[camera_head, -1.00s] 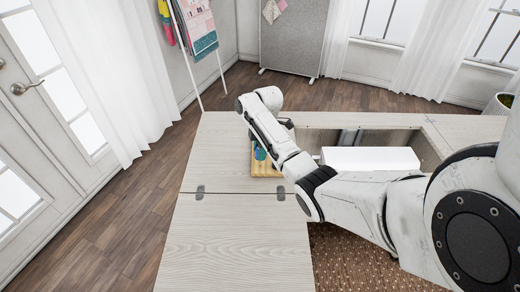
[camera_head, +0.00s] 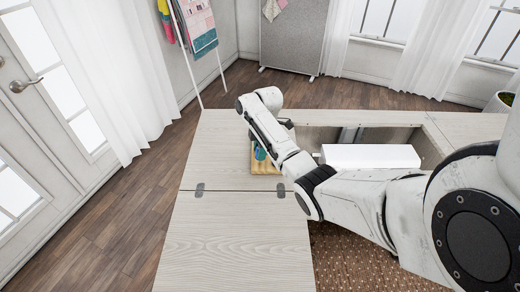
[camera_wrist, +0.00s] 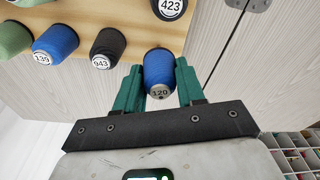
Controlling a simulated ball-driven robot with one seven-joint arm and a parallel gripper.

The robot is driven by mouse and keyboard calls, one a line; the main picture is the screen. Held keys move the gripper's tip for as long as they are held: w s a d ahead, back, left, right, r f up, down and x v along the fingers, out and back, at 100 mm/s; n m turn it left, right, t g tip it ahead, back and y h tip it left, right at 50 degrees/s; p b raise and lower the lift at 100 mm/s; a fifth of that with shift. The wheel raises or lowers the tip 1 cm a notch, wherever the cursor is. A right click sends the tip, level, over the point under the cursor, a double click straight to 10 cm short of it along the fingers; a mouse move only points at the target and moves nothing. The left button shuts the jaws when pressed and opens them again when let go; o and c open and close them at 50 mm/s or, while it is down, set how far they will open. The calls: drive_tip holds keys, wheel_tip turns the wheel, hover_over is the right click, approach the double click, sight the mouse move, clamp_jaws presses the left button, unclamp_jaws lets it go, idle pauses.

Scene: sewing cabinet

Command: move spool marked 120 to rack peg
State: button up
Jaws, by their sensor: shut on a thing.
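In the wrist view, the blue spool marked 120 (camera_wrist: 158,72) sits between the green fingers of my gripper (camera_wrist: 159,90), which is shut on it. The rack (camera_wrist: 200,12), a light wooden board, lies behind the spool; whether the spool touches it or sits on a peg I cannot tell. Other spools on the rack are a blue one marked 139 (camera_wrist: 56,44), a black one marked 943 (camera_wrist: 108,48) and one marked 423 (camera_wrist: 168,8). In the head view the rack (camera_head: 262,168) shows partly behind my arm, and my gripper is hidden there.
The pale wooden cabinet top (camera_head: 240,235) is clear at the front left. A white box-shaped part (camera_head: 370,157) stands in the cabinet's open well, right of the rack. Compartments with small coloured items (camera_wrist: 297,150) show at lower right in the wrist view.

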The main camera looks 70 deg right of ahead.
drive_tip(key=shift+f+b, duration=0.5)
drive_tip(key=shift+f, duration=0.45)
drive_tip(key=o, duration=1.1)
drive_tip(key=r, duration=0.7)
drive_tip(key=s+r, duration=0.1)
drive_tip(key=r, duration=0.2)
drive_tip(key=shift+d+r, duration=0.4)
